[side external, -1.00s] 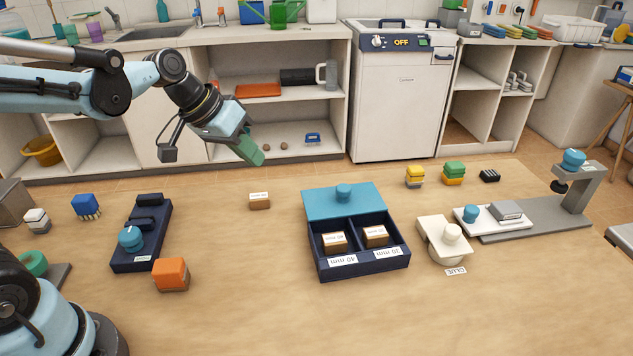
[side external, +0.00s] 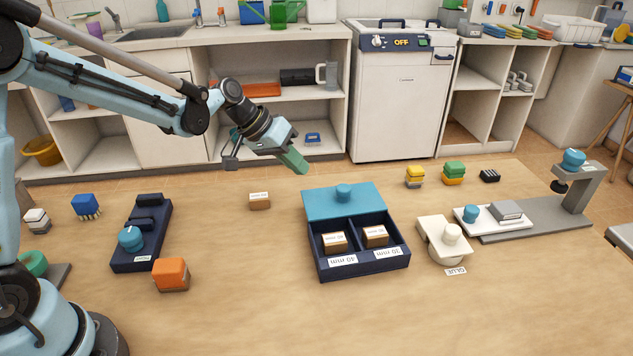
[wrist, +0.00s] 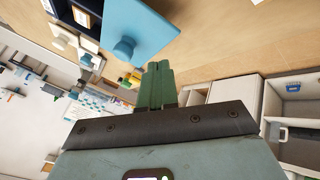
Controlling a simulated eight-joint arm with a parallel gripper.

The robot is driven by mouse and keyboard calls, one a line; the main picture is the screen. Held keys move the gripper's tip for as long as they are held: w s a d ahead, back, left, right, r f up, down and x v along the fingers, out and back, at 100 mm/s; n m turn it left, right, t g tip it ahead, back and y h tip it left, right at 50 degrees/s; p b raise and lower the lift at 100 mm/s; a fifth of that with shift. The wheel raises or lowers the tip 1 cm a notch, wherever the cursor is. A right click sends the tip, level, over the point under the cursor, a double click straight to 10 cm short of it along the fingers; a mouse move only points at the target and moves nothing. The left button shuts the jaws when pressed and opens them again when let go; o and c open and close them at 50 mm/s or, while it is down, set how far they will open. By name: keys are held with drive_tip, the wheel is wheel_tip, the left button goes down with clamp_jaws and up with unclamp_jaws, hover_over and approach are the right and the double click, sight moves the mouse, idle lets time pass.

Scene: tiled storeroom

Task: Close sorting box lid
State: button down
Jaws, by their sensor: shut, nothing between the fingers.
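The sorting box (side external: 360,264) is dark blue with two compartments, each holding a small labelled brown block; its front carries 40 mm and 30 mm labels. Its blue lid (side external: 368,205) with a round knob (side external: 343,192) lies back at the far side, leaving both compartments uncovered. My gripper (side external: 298,166) has green fingers, shut and empty, in the air just behind and left of the lid, apart from it. In the wrist view the shut fingers (wrist: 159,85) point toward the lid (wrist: 140,35), with the knob close beyond them.
A small brown block (side external: 259,201) lies left of the box. A cream glue dispenser (side external: 446,240) stands close to its right. A navy fixture (side external: 141,235) and an orange block (side external: 171,274) are at left. The table in front of the box is clear.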

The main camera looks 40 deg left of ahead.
sight(324, 196)
drive_tip(key=x, duration=0.4)
drive_tip(key=shift+d+r, duration=0.15)
drive_tip(key=shift+d, duration=0.15)
drive_tip(key=shift+w+d, duration=0.1)
drive_tip(key=shift+d, duration=0.95)
drive_tip(key=shift+w+d, duration=0.1)
drive_tip(key=shift+d, duration=0.5)
drive_tip(key=s+d, duration=0.6)
drive_tip(key=d, duration=0.1)
drive_tip(key=shift+s+d, duration=0.1)
drive_tip(key=shift+s, duration=0.15)
drive_tip(key=shift+w, duration=0.1)
